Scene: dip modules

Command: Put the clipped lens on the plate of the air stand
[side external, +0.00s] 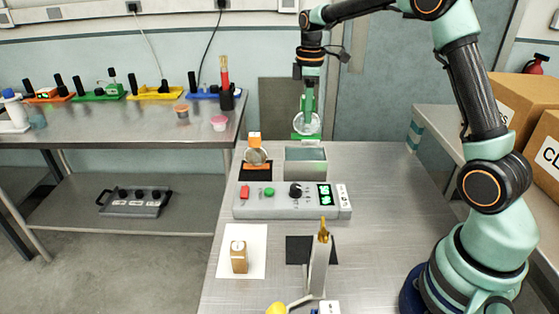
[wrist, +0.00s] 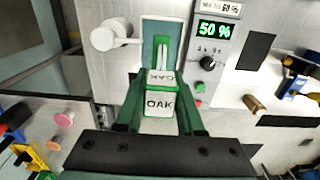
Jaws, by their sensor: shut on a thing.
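In the wrist view my gripper's green fingers (wrist: 160,104) close on the clip (wrist: 160,103), a green-edged block with white faces reading OAK. The lens is hidden there. A second clip, orange (side external: 254,139), with a lens (side external: 257,155) stands on a dark plate with orange edging (side external: 257,171) left of the tank.
A grey control box (side external: 275,212) with red and green buttons and a display stands in front of the tank. Nearer are a white sheet (side external: 226,240) bearing a brown block (side external: 238,258), a black pad (side external: 296,246) and a gold-tipped upright (side external: 321,262). The wrist view shows a white rounded piece (wrist: 110,35) beside the tank.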

